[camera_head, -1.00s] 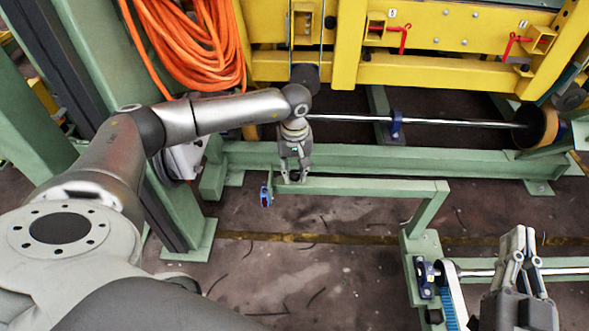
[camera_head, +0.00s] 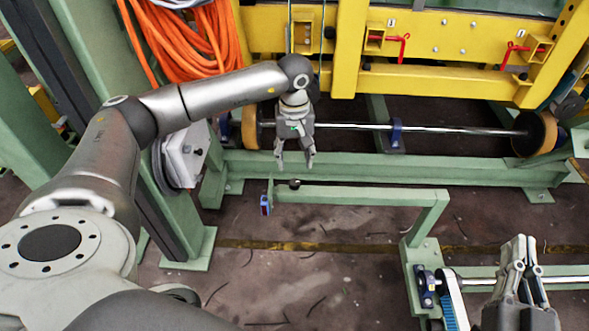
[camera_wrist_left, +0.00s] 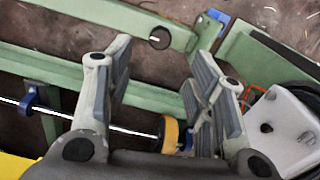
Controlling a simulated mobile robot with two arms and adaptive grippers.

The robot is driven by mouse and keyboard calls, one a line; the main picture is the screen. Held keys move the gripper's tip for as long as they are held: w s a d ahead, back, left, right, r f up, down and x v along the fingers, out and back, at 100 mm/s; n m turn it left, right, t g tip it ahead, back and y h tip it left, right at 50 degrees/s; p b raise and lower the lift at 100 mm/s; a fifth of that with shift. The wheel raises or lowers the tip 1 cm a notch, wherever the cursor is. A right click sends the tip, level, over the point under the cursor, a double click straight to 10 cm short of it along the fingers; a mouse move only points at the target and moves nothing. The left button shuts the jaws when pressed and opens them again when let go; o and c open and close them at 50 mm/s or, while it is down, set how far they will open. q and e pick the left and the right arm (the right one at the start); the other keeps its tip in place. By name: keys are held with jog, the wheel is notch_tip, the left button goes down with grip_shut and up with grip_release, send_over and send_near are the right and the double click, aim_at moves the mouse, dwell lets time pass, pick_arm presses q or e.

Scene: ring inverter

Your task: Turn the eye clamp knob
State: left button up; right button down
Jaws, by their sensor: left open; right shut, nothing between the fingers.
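A small black knob (camera_head: 294,184) sits on the left end of a green bar (camera_head: 360,196) in the head view. It looks like the eye clamp knob, though it is small there. The left wrist view shows the knob (camera_wrist_left: 159,38) as a round dark end on the green bar. My left gripper (camera_head: 296,163) is open and empty, its fingers pointing down towards the knob with a gap. In the left wrist view the knob appears between and beyond the spread fingertips (camera_wrist_left: 155,62). My right gripper (camera_head: 524,243) is shut and empty at the lower right.
A blue part (camera_head: 265,205) hangs at the bar's left end. Behind are a green beam (camera_head: 370,168), a metal shaft (camera_head: 450,130) with yellow-rimmed wheels, and a yellow frame (camera_head: 430,80) with red handles. A white box (camera_head: 185,155) stands left of my left gripper. Floor in front of the bar is clear.

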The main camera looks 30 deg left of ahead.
pick_arm(q)
jog(key=shift+r, duration=1.6)
